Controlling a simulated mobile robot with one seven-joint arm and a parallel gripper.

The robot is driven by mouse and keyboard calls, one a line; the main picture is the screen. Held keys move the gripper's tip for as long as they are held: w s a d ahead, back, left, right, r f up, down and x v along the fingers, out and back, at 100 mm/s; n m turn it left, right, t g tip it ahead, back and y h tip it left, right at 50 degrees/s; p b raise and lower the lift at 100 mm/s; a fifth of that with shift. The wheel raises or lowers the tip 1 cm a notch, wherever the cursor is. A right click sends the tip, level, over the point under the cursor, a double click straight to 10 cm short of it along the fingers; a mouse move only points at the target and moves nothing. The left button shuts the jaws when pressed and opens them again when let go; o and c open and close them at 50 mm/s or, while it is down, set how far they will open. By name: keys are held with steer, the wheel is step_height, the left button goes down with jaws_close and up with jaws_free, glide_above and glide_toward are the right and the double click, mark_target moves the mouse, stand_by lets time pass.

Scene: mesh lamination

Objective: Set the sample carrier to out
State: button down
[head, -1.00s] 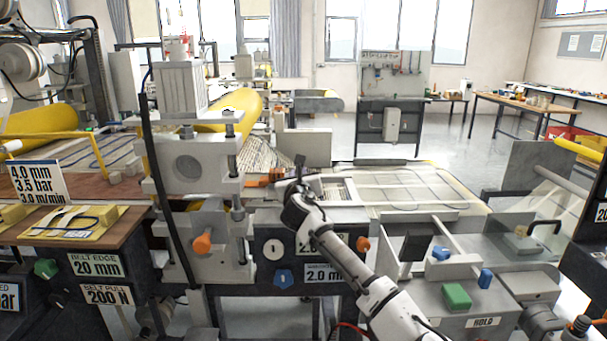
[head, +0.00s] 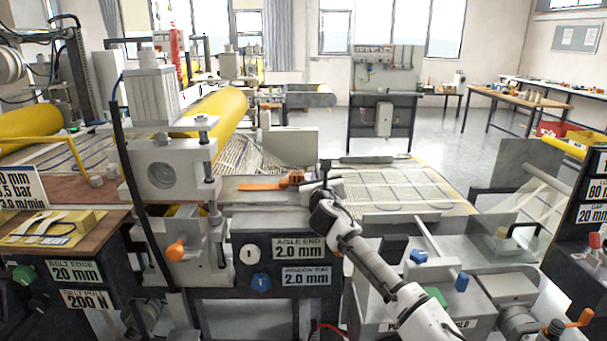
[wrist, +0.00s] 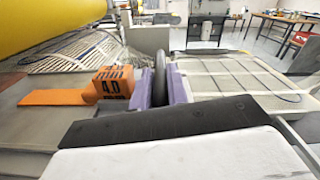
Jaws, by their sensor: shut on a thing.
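My gripper (head: 325,167) is at the right side of the roller press, above its front bed. In the wrist view my gripper (wrist: 160,88) has two purple fingers shut on a dark upright handle (wrist: 160,72). The handle appears to belong to the sample carrier, a flat grey plate (head: 240,196); the joint between them is hidden. An orange piece marked 4.0 (wrist: 112,84), with a flat orange tongue (wrist: 55,97), lies just left of the fingers. This orange piece also shows in the head view (head: 295,178).
The roller press (head: 165,170) with a yellow roll stands left. A mesh panel (head: 410,190) lies right of my gripper. A front panel carries two 2.0 mm signs (head: 305,278). Blue knobs (head: 462,282) and a raised plate (head: 517,165) stand to the right.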

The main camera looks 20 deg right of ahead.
steer(key=shift+s+d+p, duration=0.2)
steer(key=shift+d, duration=0.6)
steer(key=shift+s+d+p, duration=0.15)
steer(key=shift+s+d, duration=0.1)
steer(key=shift+d, duration=0.5)
steer(key=shift+s+d+p, duration=0.2)
steer(key=shift+d, duration=0.6)
steer(key=shift+d, duration=0.1)
steer(key=c, duration=1.4)
jaws_free()
steer(key=shift+s+d, duration=0.1)
steer(key=shift+d, duration=0.05)
steer(key=b+v, duration=0.4)
steer(key=v, duration=1)
steer(key=shift+r, duration=0.1)
